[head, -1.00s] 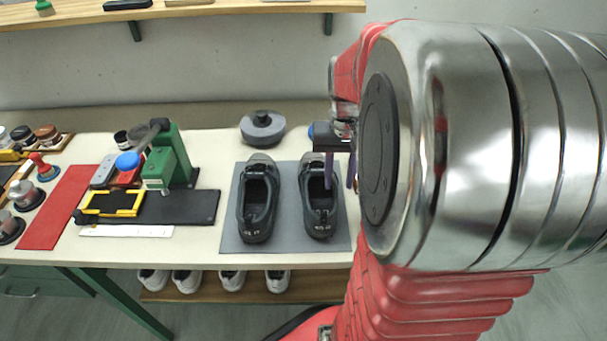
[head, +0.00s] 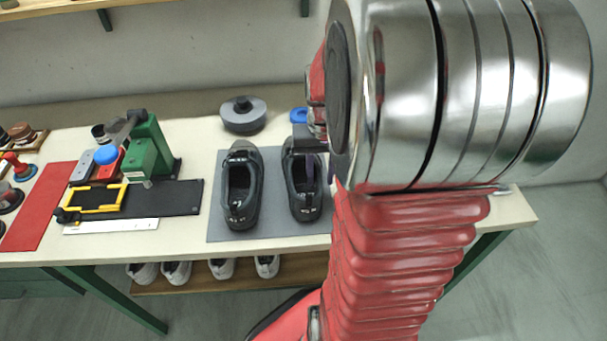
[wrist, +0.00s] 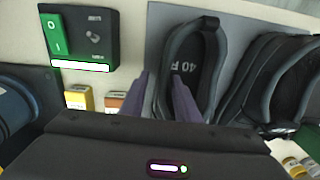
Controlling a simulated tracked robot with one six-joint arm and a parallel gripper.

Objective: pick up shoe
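Two dark shoes stand upright side by side on a grey mat (head: 262,228): the left shoe (head: 240,212) and the right shoe (head: 308,208). My gripper (wrist: 163,80) is at the right shoe. The other shoe (wrist: 262,80) is at the right of the wrist view. In the head view my arm hides much of the gripper.
A grey lidded pot (head: 243,116) stands behind the shoes, with a blue round thing (head: 298,115) beside it. A green press (head: 147,150) and a red mat (head: 40,205) are to the left. A control box with a green switch (wrist: 57,33) is near the gripper.

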